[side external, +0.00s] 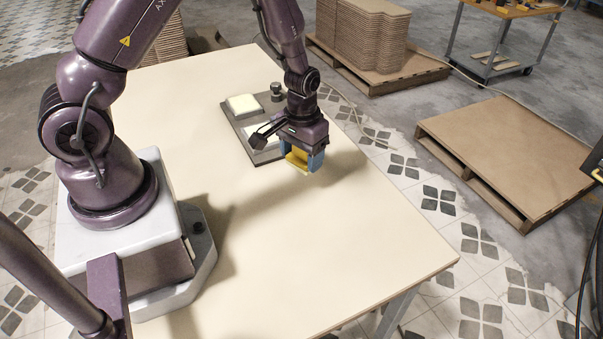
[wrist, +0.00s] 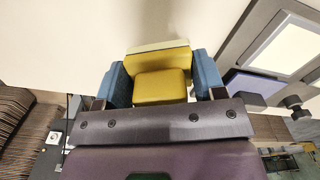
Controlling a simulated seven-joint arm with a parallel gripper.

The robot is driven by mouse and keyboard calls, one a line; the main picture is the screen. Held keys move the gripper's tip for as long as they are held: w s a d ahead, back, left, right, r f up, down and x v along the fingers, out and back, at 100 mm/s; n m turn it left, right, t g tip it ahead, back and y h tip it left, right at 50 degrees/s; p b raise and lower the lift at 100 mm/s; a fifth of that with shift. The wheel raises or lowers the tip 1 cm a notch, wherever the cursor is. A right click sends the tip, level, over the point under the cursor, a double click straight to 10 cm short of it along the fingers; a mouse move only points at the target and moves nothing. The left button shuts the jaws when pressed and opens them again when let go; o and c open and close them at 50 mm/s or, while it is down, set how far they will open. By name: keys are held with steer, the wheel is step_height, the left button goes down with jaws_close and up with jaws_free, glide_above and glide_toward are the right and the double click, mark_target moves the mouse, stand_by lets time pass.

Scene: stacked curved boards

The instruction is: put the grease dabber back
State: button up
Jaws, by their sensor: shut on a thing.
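The yellow dabber (side external: 297,159) is held between the blue fingers of my gripper (side external: 305,163), to the right of the grey tray near the middle of the table. In the wrist view, its yellow body (wrist: 160,86) sits between both fingers, with a pale strip along its far edge. My gripper is shut on it. It appears to be off the table, but its height is hard to judge. The grey tray (side external: 235,122) has a pale square pad (side external: 243,105), a second pale area partly hidden by my gripper, and a dark knob (side external: 276,91).
The tabletop (side external: 330,245) is clear in front of and right of my gripper. In the wrist view, the tray's frame (wrist: 232,57) and a pale pad (wrist: 287,47) show at right. Stacked boards (side external: 365,35) and a low pallet (side external: 510,150) stand beyond the table.

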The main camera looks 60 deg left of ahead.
mark_target(302, 183)
steer(key=shift+f, duration=2.5)
steer(key=shift+f, duration=0.1)
steer(key=o, duration=0.9)
